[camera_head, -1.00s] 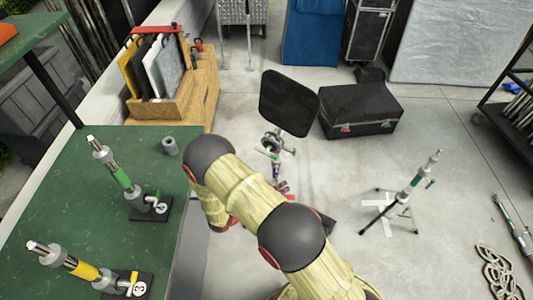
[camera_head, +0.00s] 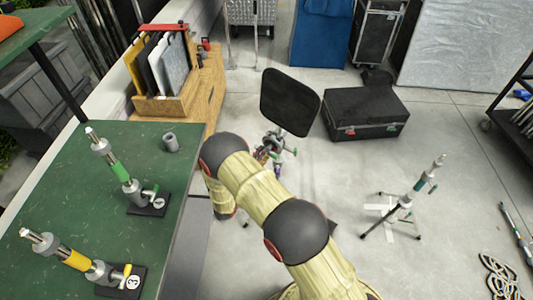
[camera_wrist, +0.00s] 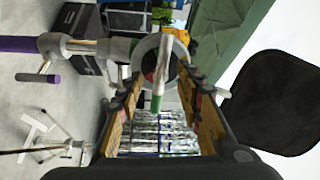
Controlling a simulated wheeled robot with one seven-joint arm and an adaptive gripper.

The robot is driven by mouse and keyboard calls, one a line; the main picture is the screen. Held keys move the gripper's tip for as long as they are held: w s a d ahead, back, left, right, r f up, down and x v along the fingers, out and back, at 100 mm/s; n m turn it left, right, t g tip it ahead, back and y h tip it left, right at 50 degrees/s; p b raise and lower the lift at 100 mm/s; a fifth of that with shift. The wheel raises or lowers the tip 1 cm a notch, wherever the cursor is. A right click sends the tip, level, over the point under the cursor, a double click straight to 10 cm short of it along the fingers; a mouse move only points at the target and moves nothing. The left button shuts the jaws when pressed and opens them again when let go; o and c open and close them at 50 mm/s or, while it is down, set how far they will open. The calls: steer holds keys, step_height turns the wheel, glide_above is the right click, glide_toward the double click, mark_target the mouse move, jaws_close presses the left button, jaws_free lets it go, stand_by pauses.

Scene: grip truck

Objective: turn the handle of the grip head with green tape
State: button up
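In the wrist view, a grip head (camera_wrist: 149,62) with a round grey disc is in front of my gripper. Its metal handle (camera_wrist: 171,62) has a green end (camera_wrist: 156,103) and appears between my fingers. My gripper (camera_wrist: 162,105) is open, with one finger on each side of the handle. I cannot tell whether either touches it. A second handle (camera_wrist: 38,78) with a purple end is on the left, beside a purple-taped tube (camera_wrist: 16,44). In the head view, the grip head (camera_head: 274,145) is below a black panel, partly hidden by my arm.
The black panel (camera_head: 290,101) is close to the grip head, at right in the wrist view (camera_wrist: 280,100). A green table (camera_head: 60,190) at left holds green-taped (camera_head: 120,171) and yellow-taped (camera_head: 75,260) pieces.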

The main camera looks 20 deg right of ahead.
steer(key=shift+x, duration=1.5)
steer(key=shift+c, duration=0.8)
steer(key=c, duration=0.7)
jaws_close()
